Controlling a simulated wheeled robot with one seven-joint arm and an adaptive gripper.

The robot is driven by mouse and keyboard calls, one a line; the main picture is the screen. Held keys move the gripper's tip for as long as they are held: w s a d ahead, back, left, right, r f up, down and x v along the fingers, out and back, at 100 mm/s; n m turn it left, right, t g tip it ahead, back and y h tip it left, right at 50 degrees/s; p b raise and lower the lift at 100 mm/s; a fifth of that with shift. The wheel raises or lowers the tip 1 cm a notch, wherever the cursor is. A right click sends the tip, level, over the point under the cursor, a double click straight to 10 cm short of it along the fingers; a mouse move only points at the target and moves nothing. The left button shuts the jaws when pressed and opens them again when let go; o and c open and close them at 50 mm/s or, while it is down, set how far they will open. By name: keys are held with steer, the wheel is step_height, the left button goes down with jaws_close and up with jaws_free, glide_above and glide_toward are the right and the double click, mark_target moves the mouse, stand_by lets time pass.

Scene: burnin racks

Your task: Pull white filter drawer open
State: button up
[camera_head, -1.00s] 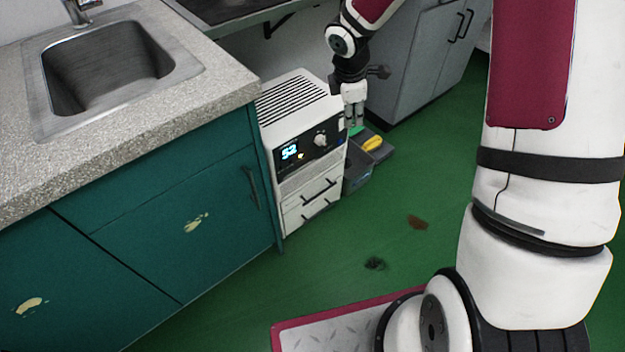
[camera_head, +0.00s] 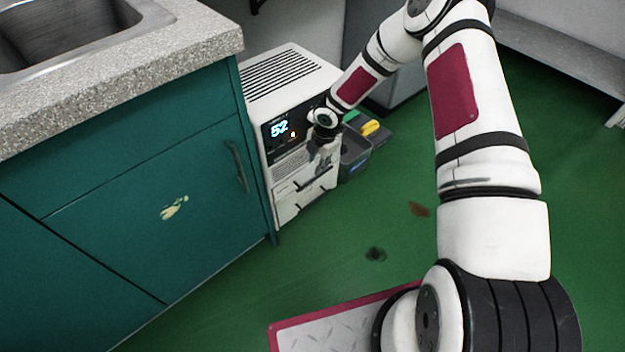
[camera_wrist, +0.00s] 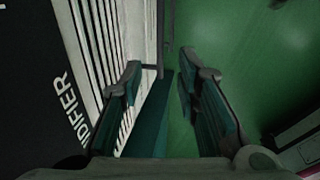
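The white dehumidifier (camera_head: 290,75) stands on the floor beside the teal cabinet, with a lit "52" on its dark panel. Two white drawers with dark bar handles are low on its front. The upper drawer (camera_head: 284,190) looks shut and is partly hidden by my gripper. My gripper (camera_head: 318,172) is in front of the upper drawer, close to its handle. In the wrist view my gripper (camera_wrist: 162,66) has its two fingers apart with nothing clearly held between them. A dark bar (camera_wrist: 160,40), probably a handle, lies just beyond the fingertips; contact cannot be told.
The teal cabinet (camera_head: 150,180) with a sink counter (camera_head: 190,40) stands close on the left. The green floor (camera_head: 400,240) in front is mostly clear, with small dark stains.

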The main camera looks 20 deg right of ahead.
mark_target(312, 180)
steer(key=f+b, duration=0.1)
steer(key=f, duration=0.2)
steer(key=w+f+b, duration=0.1)
steer(key=f, duration=0.3)
steer(key=a+f+b, duration=0.1)
steer(key=f, duration=0.2)
steer(key=shift+w+f+b, duration=0.15)
steer(key=shift+w+b, duration=0.2)
steer(key=shift+w, duration=0.05)
steer(key=shift+c, duration=0.6)
jaws_close()
